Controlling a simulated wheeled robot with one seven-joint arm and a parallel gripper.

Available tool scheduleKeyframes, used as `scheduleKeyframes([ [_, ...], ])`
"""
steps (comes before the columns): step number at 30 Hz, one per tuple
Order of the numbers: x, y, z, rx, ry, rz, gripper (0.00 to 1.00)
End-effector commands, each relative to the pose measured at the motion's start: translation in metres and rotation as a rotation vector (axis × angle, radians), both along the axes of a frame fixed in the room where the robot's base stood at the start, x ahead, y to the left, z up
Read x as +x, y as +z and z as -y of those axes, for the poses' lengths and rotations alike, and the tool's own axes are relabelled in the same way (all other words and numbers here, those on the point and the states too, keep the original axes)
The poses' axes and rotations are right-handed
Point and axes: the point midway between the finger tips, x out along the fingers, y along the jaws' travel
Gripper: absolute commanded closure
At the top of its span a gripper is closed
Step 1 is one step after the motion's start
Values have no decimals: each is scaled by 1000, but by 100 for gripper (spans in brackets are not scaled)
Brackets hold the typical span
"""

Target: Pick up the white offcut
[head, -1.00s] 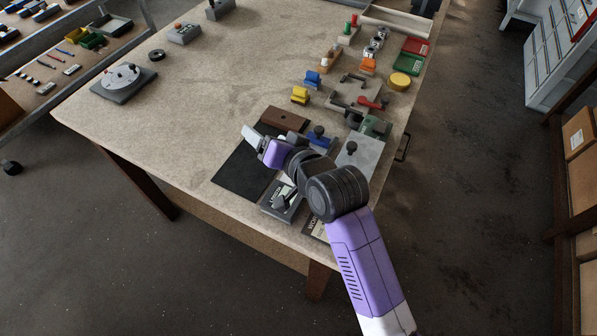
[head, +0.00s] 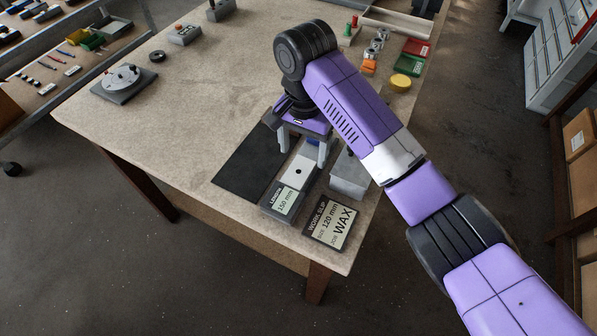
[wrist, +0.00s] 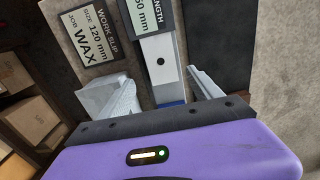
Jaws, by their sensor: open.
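The white offcut appears as a flat, pale bar with one dark hole (head: 300,168), lying against the grey length gauge (head: 271,207) that reads 150 mm. In the wrist view the white offcut (wrist: 160,58) runs up to the gauge's label, between my two fingers. My gripper (head: 303,151) is open and points down over the bar's far end, one finger on each side. In the wrist view my gripper (wrist: 158,90) shows a gap between each finger and the bar. I cannot tell its height above the bar. The bar's far end is hidden under my gripper.
A work slip (head: 332,222) reading 120 mm, WAX, lies at the table's front corner. A black mat (head: 243,166) lies left of the gauge and a grey block (head: 348,178) stands right. My arm hides the fixtures behind. The table's left middle is clear.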

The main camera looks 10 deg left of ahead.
Motion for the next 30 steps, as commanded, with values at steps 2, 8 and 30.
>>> scheduleKeyframes([
  [2, -1, -7, 0, -1, 1, -1, 26],
  [8, -3, -33, -5, 0, 2, -1, 26],
  [30, -3, -56, -6, 2, 3, 2, 83],
])
